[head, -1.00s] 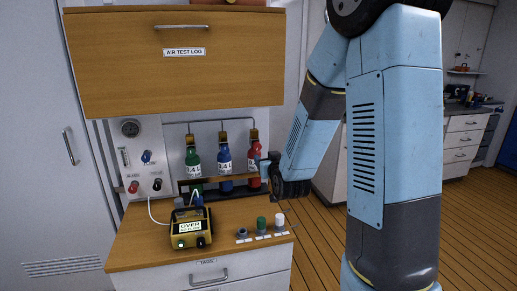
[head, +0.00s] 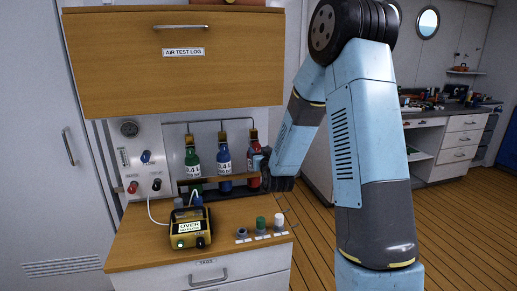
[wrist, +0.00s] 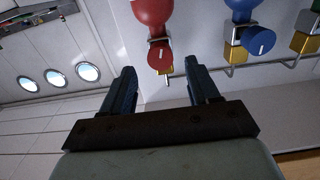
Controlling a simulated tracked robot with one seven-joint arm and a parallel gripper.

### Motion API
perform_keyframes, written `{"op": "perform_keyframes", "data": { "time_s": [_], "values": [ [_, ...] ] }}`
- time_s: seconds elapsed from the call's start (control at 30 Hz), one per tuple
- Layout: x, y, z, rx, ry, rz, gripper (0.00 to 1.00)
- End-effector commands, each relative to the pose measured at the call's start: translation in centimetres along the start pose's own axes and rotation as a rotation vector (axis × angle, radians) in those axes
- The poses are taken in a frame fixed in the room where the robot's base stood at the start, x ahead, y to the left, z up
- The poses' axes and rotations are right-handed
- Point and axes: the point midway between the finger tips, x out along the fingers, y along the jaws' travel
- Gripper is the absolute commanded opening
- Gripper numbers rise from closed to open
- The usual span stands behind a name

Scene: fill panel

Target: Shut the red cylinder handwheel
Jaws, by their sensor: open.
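The red cylinder (head: 253,163) stands upright at the right end of the rack in the head view, partly covered by my gripper (head: 262,162). In the wrist view, which is turned over, the red cylinder (wrist: 152,10) hangs from the top edge. Its red handwheel (wrist: 159,57), with a white mark, sits by the brass valve. My gripper (wrist: 160,76) is open, its two fingers spread to either side below the handwheel in the picture. The handwheel lies about in line with the gap. I cannot tell whether anything touches it. The handwheel is not clear in the head view.
The blue cylinder (head: 224,160) and its blue handwheel (wrist: 259,40) are close beside the red one; the green cylinder (head: 192,162) is farther left. A yellow meter (head: 189,228) stands on the wooden counter (head: 140,248). The log cabinet (head: 175,75) overhangs the rack.

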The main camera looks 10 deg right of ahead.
Motion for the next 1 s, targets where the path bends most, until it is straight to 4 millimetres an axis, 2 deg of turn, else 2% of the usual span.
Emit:
{"op": "perform_keyframes", "data": {
  "time_s": [0.1,0.3,0.7,1.0],
  "values": [
    [1.9,0.0,0.0,0.001,0.001,0.000,0.60],
    [3.9,-0.1,0.0,0.000,0.001,-0.001,0.60],
    [4.5,-0.1,0.0,0.000,0.000,-0.002,0.60],
    [4.5,-0.1,0.0,0.000,0.000,-0.002,0.33]
  ]
}}
